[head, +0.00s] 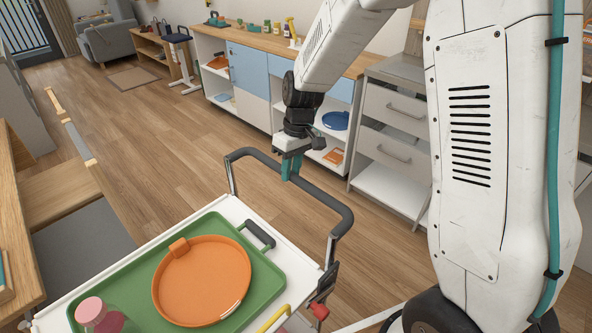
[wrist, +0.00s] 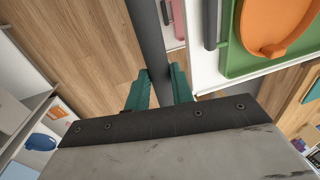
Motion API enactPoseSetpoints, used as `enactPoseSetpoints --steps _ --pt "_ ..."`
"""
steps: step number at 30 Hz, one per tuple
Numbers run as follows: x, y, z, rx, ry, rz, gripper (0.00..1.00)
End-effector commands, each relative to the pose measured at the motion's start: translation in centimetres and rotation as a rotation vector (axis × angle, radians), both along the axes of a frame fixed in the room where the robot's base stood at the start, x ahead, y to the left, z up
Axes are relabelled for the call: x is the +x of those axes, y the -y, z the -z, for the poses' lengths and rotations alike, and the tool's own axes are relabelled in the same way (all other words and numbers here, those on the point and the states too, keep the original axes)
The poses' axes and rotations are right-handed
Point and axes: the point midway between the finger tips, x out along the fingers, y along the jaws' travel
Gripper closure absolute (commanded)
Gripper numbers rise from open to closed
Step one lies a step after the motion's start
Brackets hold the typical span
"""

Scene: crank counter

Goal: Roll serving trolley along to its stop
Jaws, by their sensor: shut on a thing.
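The serving trolley (head: 232,210) stands at the lower left in the head view, with a white top and a dark push handle (head: 328,198) at its far end. My gripper (head: 291,167) is at the handle's bar, its teal fingers shut on it. In the wrist view my gripper (wrist: 159,88) has a finger on each side of the dark handle bar (wrist: 146,35). A green tray (head: 262,287) lies on the trolley top and bears an orange round tray (head: 205,280) and a pink-lidded jar (head: 90,309). No stop can be made out.
A counter with blue doors (head: 248,72) and a drawer unit (head: 393,145) line the far side. A chair (head: 80,205) and a wooden table (head: 18,190) are close on the left. Open wooden floor (head: 150,130) lies between them.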

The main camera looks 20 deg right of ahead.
Motion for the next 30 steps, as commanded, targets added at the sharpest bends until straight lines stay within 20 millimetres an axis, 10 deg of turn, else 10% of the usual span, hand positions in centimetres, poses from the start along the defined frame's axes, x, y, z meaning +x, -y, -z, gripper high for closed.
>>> enactPoseSetpoints --steps 16,17,19,30 --pt "0.52 0.18 -0.07 -0.002 0.006 -0.008 1.0" --pt "0.53 0.21 -0.08 -0.002 0.006 -0.008 0.74" --pt "0.52 0.2 -0.08 -0.002 0.006 -0.008 0.56" --pt "0.47 -0.14 -0.65 0.0 0.004 -0.014 0.56"
